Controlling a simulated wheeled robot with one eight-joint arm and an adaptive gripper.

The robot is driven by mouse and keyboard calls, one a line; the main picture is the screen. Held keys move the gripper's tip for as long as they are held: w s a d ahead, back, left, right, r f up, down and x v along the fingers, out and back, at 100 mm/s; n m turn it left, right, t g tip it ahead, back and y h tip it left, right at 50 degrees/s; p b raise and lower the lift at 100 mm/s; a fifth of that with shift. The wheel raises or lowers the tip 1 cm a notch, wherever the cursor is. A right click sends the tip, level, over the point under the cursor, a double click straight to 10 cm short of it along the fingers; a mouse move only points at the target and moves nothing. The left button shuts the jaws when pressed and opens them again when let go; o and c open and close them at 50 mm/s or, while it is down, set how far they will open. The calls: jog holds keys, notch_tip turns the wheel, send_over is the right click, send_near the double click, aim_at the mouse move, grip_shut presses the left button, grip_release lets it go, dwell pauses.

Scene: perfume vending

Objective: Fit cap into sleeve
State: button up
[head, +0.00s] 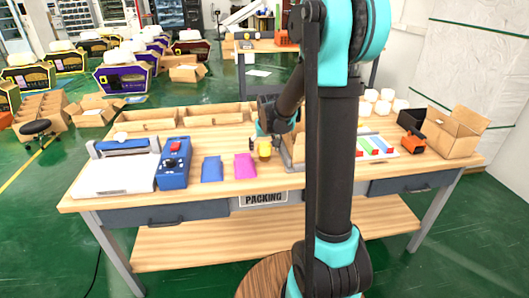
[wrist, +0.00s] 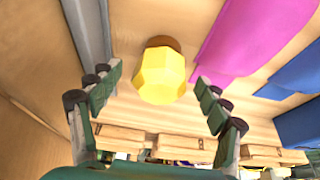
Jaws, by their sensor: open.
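A yellow faceted piece (head: 264,150), which looks like the cap, is at the middle of the packing table. In the wrist view, the yellow piece (wrist: 162,80) has a brown part (wrist: 163,42) at its far end. My gripper (head: 265,142) is open, with its fingers on either side of the yellow piece and a gap to each in the wrist view. I cannot tell which thing is the sleeve. A magenta flat piece (head: 245,166) and a blue flat piece (head: 211,169) lie to the left.
A blue device (head: 173,165) and a white machine (head: 115,173) stand at the left. Wooden trays (head: 220,118) line the back. An open cardboard box (head: 455,132) and an orange tool (head: 413,144) are at the right. A grey strip (wrist: 92,40) runs beside my gripper. My arm hides part of the table.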

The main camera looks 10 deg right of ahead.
jog(key=c, duration=1.4)
